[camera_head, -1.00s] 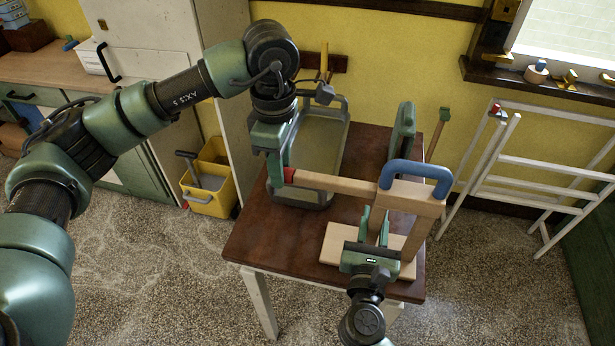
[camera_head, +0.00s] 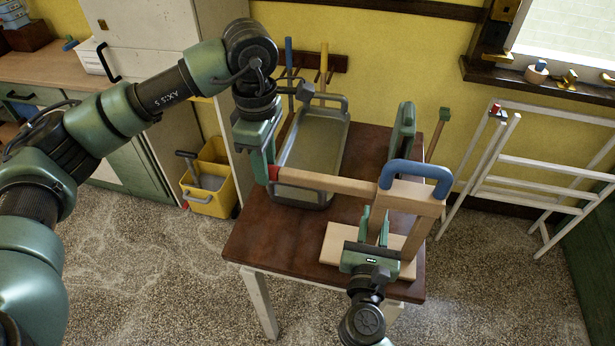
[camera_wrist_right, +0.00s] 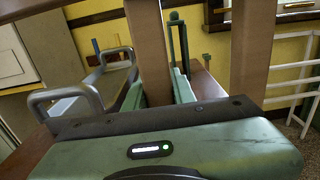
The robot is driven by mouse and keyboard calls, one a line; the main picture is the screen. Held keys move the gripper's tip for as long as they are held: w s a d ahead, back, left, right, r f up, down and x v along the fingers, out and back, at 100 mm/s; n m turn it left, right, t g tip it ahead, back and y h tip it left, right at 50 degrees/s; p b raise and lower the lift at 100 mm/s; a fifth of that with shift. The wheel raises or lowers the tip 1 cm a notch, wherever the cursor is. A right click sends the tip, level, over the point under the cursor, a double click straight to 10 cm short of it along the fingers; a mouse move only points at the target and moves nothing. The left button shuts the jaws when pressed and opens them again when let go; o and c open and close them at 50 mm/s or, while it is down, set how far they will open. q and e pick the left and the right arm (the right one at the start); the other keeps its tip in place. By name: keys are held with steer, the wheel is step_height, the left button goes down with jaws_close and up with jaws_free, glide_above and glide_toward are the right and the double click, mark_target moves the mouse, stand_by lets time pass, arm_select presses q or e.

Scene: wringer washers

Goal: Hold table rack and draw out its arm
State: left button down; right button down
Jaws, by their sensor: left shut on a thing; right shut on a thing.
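The table rack is a wooden stand with a pale base board (camera_head: 340,240), an upright and a blue handle (camera_head: 420,175) on top. It stands near the front of the brown table. Its wooden arm (camera_head: 330,184) sticks out to the left and ends in a red tip (camera_head: 274,173). My left gripper (camera_head: 266,168) is shut on the arm at the red tip. My right gripper (camera_head: 374,228) is shut on the rack's upright above the base. The upright (camera_wrist_right: 150,50) also shows between the fingers in the right wrist view.
A grey metal tray (camera_head: 312,150) stands on the brown table (camera_head: 270,235) behind the arm. A green upright thing (camera_head: 402,130) is behind the rack. A yellow bucket (camera_head: 210,190) is on the floor at left. A white drying rack (camera_head: 540,165) stands at right.

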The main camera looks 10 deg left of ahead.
arm_select(q)
steer(key=shift+a, duration=0.75)
arm_select(e)
steer(key=shift+d, duration=0.15)
arm_select(q)
steer(key=shift+a, duration=0.15)
arm_select(e)
steer(key=shift+f, duration=0.1)
arm_select(q)
steer(key=c, duration=1)
jaws_free()
steer(key=shift+c, duration=0.2)
steer(key=shift+r, duration=0.1)
arm_select(e)
steer(key=shift+a, duration=0.2)
arm_select(q)
step_height(320, 180, up, 7)
steer(key=shift+d, duration=0.2)
steer(key=shift+a, duration=0.1)
arm_select(e)
steer(key=c, duration=1.1)
jaws_free()
